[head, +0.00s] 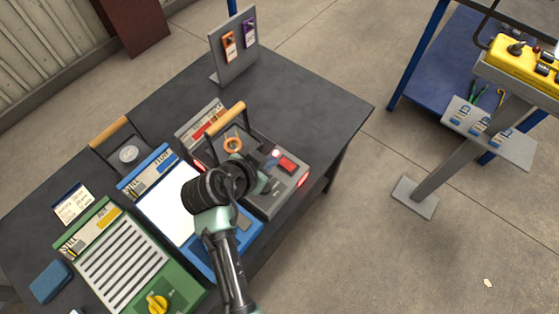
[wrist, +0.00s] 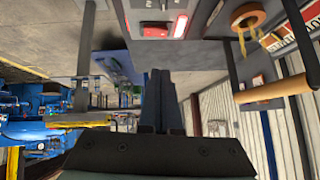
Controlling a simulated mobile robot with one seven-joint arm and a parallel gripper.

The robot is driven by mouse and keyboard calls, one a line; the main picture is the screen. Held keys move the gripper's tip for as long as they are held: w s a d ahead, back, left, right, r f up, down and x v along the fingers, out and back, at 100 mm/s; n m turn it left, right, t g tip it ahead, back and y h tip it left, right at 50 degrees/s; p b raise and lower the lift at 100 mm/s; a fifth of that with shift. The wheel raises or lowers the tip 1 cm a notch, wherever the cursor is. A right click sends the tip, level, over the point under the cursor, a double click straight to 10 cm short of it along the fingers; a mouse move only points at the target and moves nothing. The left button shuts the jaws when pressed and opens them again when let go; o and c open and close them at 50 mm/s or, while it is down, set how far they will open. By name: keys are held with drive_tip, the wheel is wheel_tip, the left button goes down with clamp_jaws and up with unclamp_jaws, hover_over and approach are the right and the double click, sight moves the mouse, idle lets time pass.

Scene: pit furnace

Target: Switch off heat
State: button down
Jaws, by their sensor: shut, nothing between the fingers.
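A grey unit (head: 262,205) with a red switch (head: 287,164) and a glowing red light (head: 303,181) sits at the right side of the dark bench. The red switch also shows at the top of the wrist view (wrist: 155,31), next to the lit red light (wrist: 181,25). My gripper (head: 262,184) is over the grey unit, left of the switch, and hides part of its top. Its fingers (wrist: 160,75) are together and empty, apart from the switch in the wrist view. A green grilled unit with a yellow knob (head: 157,304) sits at the front left.
A blue unit with a white plate (head: 172,205) lies between the green and grey units. A wooden handle (head: 225,119) stands up behind my gripper. An upright panel with tags (head: 236,50) stands at the back. A yellow control box (head: 525,60) is at the right.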

hover_over(289, 164)
drive_tip(key=s+a, duration=0.2)
wheel_tip(289, 164, down, 5)
drive_tip(key=shift+s+a+r, duration=0.1)
drive_tip(key=shift+r, duration=0.1)
drive_tip(key=shift+w+f, duration=0.25)
drive_tip(key=shift+f, duration=0.95)
drive_tip(key=shift+a+f+b, duration=0.15)
drive_tip(key=shift+f+b, duration=0.15)
drive_tip(key=shift+f, duration=0.6)
drive_tip(key=shift+f, duration=0.1)
drive_tip(key=shift+w+a+f+b, duration=0.1)
drive_tip(key=shift+f+b, duration=0.2)
drive_tip(key=shift+b, duration=0.3)
drive_tip(key=shift+r, duration=0.1)
drive_tip(key=shift+s+d+r+p, duration=0.1)
drive_tip(key=shift+s+d+p, duration=0.45)
drive_tip(key=shift+d, duration=0.15)
